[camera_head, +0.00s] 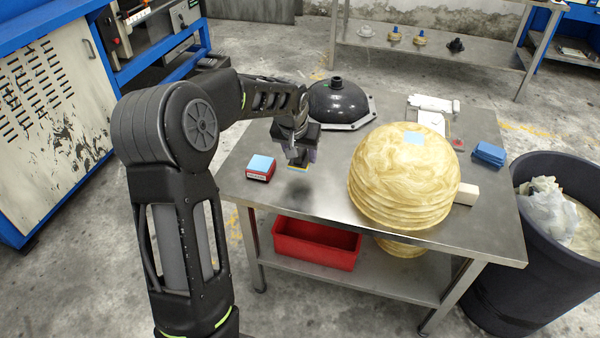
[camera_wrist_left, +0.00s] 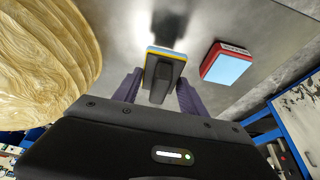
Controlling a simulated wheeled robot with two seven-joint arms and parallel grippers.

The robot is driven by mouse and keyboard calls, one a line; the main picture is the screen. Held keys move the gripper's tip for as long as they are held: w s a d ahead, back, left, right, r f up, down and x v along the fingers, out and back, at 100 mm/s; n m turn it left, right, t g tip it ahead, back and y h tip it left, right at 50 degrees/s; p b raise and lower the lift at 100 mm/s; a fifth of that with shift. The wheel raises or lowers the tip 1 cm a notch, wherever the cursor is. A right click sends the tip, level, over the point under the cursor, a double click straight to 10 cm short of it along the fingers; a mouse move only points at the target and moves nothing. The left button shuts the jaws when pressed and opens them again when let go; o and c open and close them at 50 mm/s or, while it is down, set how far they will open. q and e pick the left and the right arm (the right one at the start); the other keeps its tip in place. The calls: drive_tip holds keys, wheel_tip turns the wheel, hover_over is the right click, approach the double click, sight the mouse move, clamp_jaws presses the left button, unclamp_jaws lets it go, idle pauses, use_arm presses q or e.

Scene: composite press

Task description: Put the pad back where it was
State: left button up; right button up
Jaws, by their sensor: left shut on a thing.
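The pad (camera_head: 299,166), a block with thin yellow and blue edges and a dark handle, is in my left gripper (camera_head: 301,154). In the left wrist view the gripper's purple fingers (camera_wrist_left: 158,92) are shut on the handle of the pad (camera_wrist_left: 166,52). The pad hangs above the steel table (camera_head: 306,222), with a dark shadow below it and apart from it. Part of the pad is hidden by the gripper in the head view. My right gripper is not in view.
A red box with a light-blue top (camera_head: 261,167) stands left of the pad. A black dome (camera_head: 340,102) is behind. A large golden ribbed dome (camera_head: 402,180) stands at right. Blue pads (camera_head: 489,153) lie at the right edge.

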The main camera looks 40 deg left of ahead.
sight(302, 176)
use_arm(q)
drive_tip(key=shift+f, duration=0.6)
drive_tip(key=shift+f, duration=0.1)
drive_tip(key=shift+f, duration=2.4)
drive_tip(key=shift+f+b, duration=0.2)
drive_tip(key=shift+b, duration=0.1)
drive_tip(key=o, duration=1.5)
drive_tip(key=shift+r, duration=0.1)
drive_tip(key=shift+r+p, duration=0.25)
drive_tip(key=shift+p, duration=0.05)
drive_tip(key=v, duration=1.1)
drive_tip(key=shift+s+d+r, duration=0.1)
drive_tip(key=shift+s+r, duration=0.15)
drive_tip(key=shift+r, duration=0.05)
